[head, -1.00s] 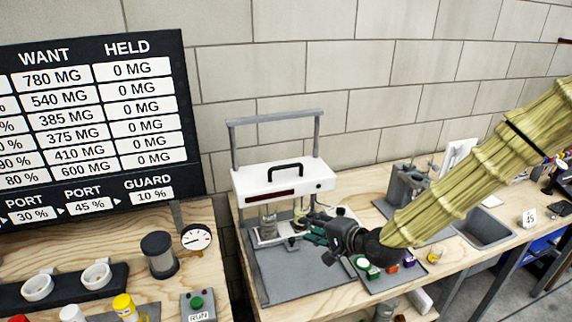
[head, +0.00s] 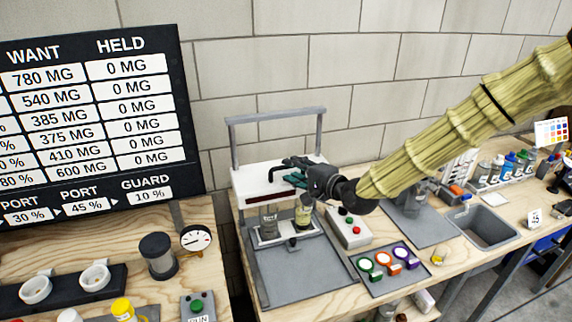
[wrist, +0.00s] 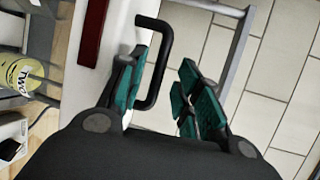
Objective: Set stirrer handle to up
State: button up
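The stirrer's white head (head: 250,182) hangs on a grey upright frame (head: 235,145). A black U-shaped handle (head: 272,172) stands on the head and also shows in the wrist view (wrist: 164,62). My gripper (head: 293,172), with teal finger pads, is at the handle's right side in the head view. In the wrist view my gripper (wrist: 160,95) is open, with the handle's bar between its fingers. The bar lies closer to the left finger; I cannot tell whether they touch. The gripper hides the right part of the head in the head view.
Two jars (head: 303,214) stand on the stirrer's base below the head. A control box with buttons (head: 348,228) stands to the right, with a tray of coloured-ring items (head: 372,283) in front. A sink (head: 485,228) is further right.

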aim_at(286, 167)
jog(key=shift+p+x, duration=0.4)
jog(key=shift+x, duration=1.45)
grip_shut()
